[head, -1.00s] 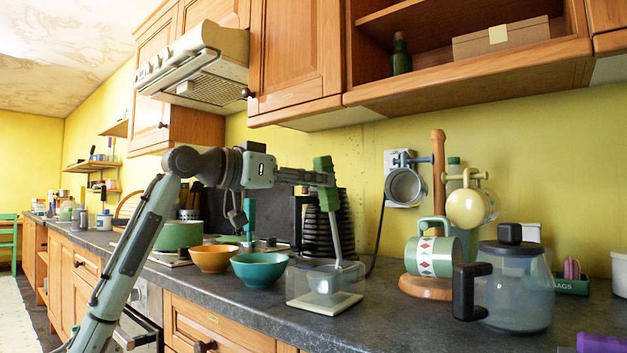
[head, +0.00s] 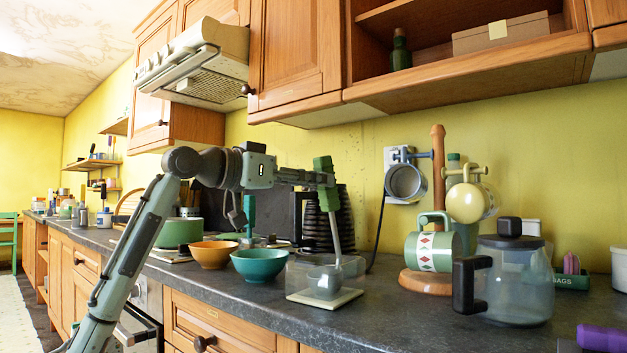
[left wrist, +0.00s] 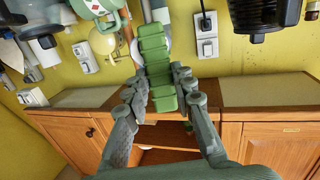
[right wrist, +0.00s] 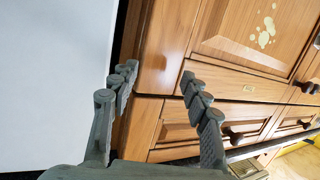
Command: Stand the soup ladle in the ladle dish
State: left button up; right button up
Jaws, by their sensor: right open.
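The soup ladle has a green handle (head: 325,180), a pale shaft and a grey bowl (head: 325,282). It hangs nearly upright, bowl down. My left gripper (head: 325,186) is shut on the green handle, which also shows between the fingers in the left wrist view (left wrist: 158,75). I cannot tell whether bowl and dish touch. My right gripper (right wrist: 158,82) is open and empty, in front of wooden cabinet fronts.
A teal bowl (head: 260,266) and an orange bowl (head: 212,256) are to the left. A mug tree (head: 438,190) and a glass jug (head: 515,285) are to the right. The front counter right of the dish is clear.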

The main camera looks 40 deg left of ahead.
pick_arm(q)
jog(key=o, duration=0.5)
jog(key=shift+s, duration=0.1)
jog(key=v, duration=1.2)
dwell(0.5)
